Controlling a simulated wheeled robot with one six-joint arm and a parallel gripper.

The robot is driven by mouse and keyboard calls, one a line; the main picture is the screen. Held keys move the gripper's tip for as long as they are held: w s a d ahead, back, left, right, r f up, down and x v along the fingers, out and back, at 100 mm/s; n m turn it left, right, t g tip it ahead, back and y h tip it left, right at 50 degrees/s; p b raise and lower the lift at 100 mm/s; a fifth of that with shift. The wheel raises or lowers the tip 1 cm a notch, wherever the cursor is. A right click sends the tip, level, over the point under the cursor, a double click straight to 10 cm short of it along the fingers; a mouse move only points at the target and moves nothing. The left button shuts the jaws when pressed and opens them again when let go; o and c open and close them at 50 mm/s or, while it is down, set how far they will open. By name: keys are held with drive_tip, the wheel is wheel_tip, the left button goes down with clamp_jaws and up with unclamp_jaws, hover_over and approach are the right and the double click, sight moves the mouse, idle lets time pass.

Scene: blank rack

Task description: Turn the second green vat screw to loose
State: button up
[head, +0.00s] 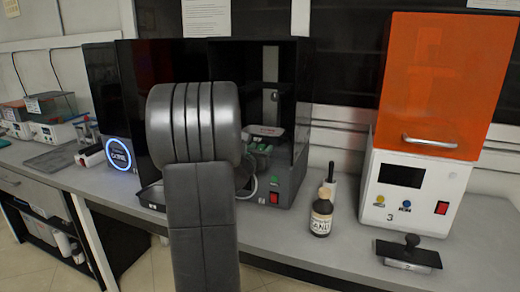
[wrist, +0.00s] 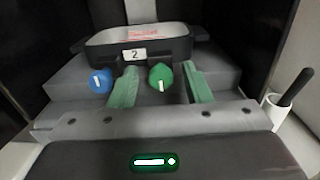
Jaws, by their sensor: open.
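The green vat screw (wrist: 160,76) is a round knob with a white mark at its lower edge, in the middle of the wrist view. A blue knob (wrist: 101,80) stands left of it. Behind them is the dark vat (wrist: 178,48) with a red-lettered label and a "2" plate (wrist: 134,54). My gripper (wrist: 161,80) is open, its green-padded fingers either side of the green screw, with a visible gap on each side. Whether the fingertips reach the knob's depth is unclear. In the head view my arm hides much of this area, and the screw cannot be made out.
The vat sits inside a black printer housing with side walls (head: 298,120) close around. A brown bottle (head: 321,214) stands on the grey bench to the right.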

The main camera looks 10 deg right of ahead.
drive_tip(key=c, duration=0.9)
drive_tip(key=shift+c, duration=0.2)
